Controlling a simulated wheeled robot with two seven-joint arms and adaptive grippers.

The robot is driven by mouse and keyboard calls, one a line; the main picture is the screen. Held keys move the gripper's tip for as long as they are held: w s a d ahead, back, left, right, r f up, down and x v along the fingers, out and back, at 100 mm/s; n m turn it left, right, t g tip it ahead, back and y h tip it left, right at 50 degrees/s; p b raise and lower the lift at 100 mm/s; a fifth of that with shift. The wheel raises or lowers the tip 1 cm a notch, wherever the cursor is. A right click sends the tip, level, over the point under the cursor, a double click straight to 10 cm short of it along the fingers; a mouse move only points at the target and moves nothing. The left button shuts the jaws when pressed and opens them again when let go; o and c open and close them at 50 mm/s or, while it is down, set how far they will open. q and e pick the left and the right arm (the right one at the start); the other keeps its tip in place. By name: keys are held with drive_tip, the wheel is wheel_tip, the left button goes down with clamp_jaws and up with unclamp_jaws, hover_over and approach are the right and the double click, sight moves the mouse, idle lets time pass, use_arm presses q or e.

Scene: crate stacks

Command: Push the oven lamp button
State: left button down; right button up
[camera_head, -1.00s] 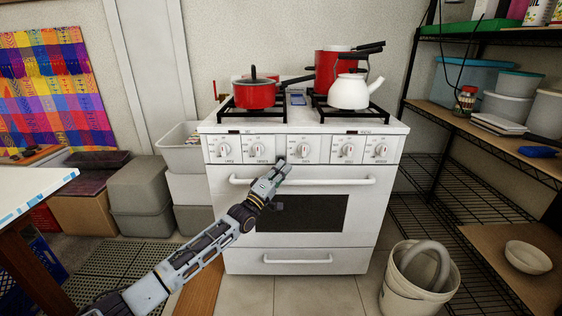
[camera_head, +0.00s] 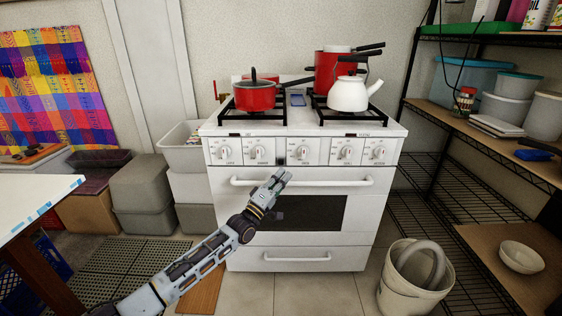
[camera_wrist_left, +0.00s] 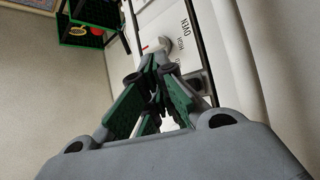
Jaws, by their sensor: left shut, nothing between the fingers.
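The white stove (camera_head: 235,205) stands ahead with a row of white knobs on its front panel (camera_head: 270,140). A small dark square button (camera_head: 281,161) sits low on the panel between the second and third knobs. In the left wrist view a dark button (camera_wrist_left: 197,84) shows partly behind my fingers, near a knob and "OVEN" lettering. My left gripper (camera_head: 284,174) is shut and empty, just below the dark button in the head view and in front of the stove. I cannot tell the exact gap. In the wrist view its fingertips (camera_wrist_left: 156,62) point toward the panel.
The oven door handle (camera_head: 330,182) runs across just below the panel, close to my gripper. Red pots (camera_head: 255,97) and a white kettle (camera_head: 348,94) stand on the burners. A white bucket (camera_head: 395,295) is at the lower right, and a shelf rack (camera_head: 440,115) stands beyond.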

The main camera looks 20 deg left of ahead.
use_arm(q)
drive_tip(key=shift+s+d+p, duration=0.15)
drive_tip(key=shift+s+p, duration=0.25)
drive_tip(key=shift+s, duration=0.15)
drive_tip(key=shift+s+d+p, duration=0.15)
drive_tip(key=shift+s+p, duration=0.25)
drive_tip(key=shift+s, duration=0.15)
